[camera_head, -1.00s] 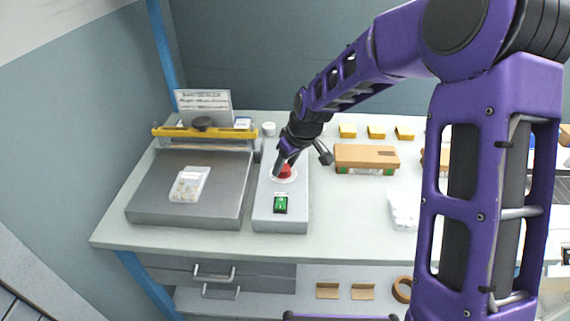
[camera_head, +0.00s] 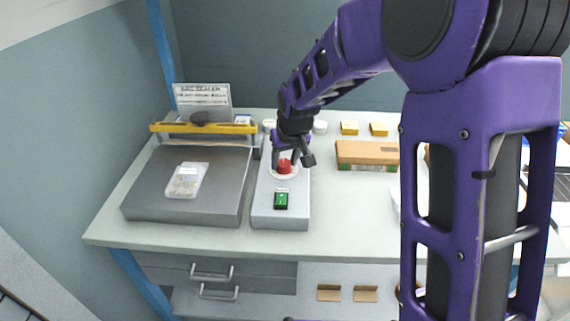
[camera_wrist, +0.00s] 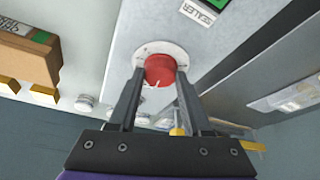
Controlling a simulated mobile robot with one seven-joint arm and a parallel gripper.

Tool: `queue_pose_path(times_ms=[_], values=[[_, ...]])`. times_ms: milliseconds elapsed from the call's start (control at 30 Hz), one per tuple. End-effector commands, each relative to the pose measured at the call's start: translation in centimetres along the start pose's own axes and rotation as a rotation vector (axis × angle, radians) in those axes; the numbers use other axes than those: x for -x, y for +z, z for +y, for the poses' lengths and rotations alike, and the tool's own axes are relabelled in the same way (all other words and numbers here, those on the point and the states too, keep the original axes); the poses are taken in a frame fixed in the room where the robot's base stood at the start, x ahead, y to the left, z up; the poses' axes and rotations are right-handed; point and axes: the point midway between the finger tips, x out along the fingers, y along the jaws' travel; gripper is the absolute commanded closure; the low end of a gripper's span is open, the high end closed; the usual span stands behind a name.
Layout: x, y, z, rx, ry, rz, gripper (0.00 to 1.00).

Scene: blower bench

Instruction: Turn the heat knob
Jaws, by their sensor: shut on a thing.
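The red heat knob (camera_head: 284,167) sits on a pale round dial plate on the grey control box (camera_head: 264,213). In the wrist view the knob (camera_wrist: 160,70) shows a white pointer line, and tick marks show on its dial plate. My gripper (camera_head: 285,160) reaches down over the knob from behind. In the wrist view my gripper (camera_wrist: 160,76) has one finger on each side of the knob and is shut on it. The fingertips partly hide the knob's sides. A green switch (camera_head: 281,200) is on the box in front of the knob.
The sealer (camera_head: 137,205) with a yellow bar (camera_head: 190,128) stands close left of the box, with a clear bag (camera_head: 186,180) on it. A cardboard box (camera_head: 366,154) stands to the right. Bare bench lies between the control box and my arm.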

Motion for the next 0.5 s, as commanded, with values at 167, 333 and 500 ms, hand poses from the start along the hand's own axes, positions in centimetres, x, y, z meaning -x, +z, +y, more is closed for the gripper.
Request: queue_pose_path(times_ms=[167,333,500], values=[[-0.13,0.05,-0.12,-0.067,0.029,0.000,1.00],[-0.05,0.03,-0.08,-0.103,0.043,-0.001,1.00],[-0.01,0.02,-0.07,-0.111,0.046,-0.002,1.00]])
